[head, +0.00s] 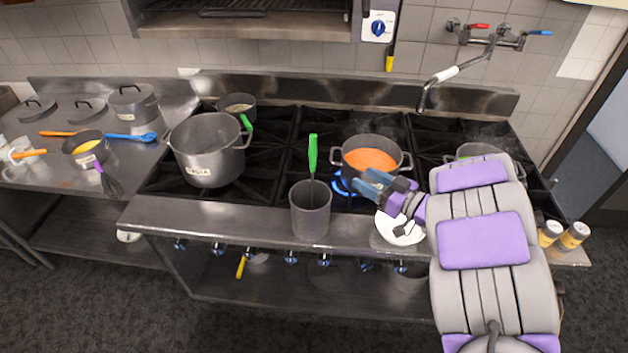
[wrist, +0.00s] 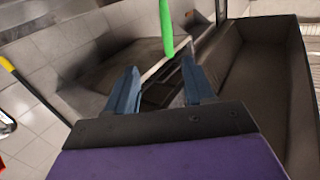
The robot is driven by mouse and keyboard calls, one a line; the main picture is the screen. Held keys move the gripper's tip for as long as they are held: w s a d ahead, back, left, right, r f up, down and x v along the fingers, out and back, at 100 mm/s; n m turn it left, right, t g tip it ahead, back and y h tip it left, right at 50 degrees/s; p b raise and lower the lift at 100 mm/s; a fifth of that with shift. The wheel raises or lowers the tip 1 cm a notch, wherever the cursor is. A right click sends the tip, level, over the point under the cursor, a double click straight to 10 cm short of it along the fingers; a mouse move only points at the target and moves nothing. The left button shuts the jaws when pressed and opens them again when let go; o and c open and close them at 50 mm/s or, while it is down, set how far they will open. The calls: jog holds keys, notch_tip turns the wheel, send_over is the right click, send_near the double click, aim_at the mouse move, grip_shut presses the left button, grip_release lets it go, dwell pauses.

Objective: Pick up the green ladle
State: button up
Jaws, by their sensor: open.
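The green ladle (head: 313,153) stands upright in a grey metal container (head: 311,215) on the front edge of the stove. Its green handle sticks out of the top; its lower end is hidden inside. My gripper (head: 360,183) is open and empty, to the right of the container, in front of the pot of orange soup. In the wrist view a green handle (wrist: 166,28) shows beyond and above the gap between my blue fingers (wrist: 160,84), apart from them.
A pot of orange soup (head: 371,160) sits over a lit blue burner behind my gripper. A white plate (head: 400,236) lies below my gripper. A large pot (head: 203,160) stands to the left, with another green handle (head: 246,123) by it. A faucet (head: 455,72) hangs at the back right.

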aim_at(316, 152)
jog(key=shift+y, duration=0.4)
jog(key=b+x, duration=0.1)
jog(key=x, duration=1.1)
jog(key=shift+s+a+b, duration=0.25)
jog(key=shift+a+b, duration=0.1)
jog(key=shift+b+x, duration=0.6)
jog(key=shift+x, duration=1.9)
jog(key=shift+w+a+r, duration=0.15)
jog(key=shift+w+a, duration=0.05)
jog(key=shift+a, duration=0.05)
jog(key=shift+d, duration=0.15)
grip_shut()
jog(key=shift+r, duration=0.1)
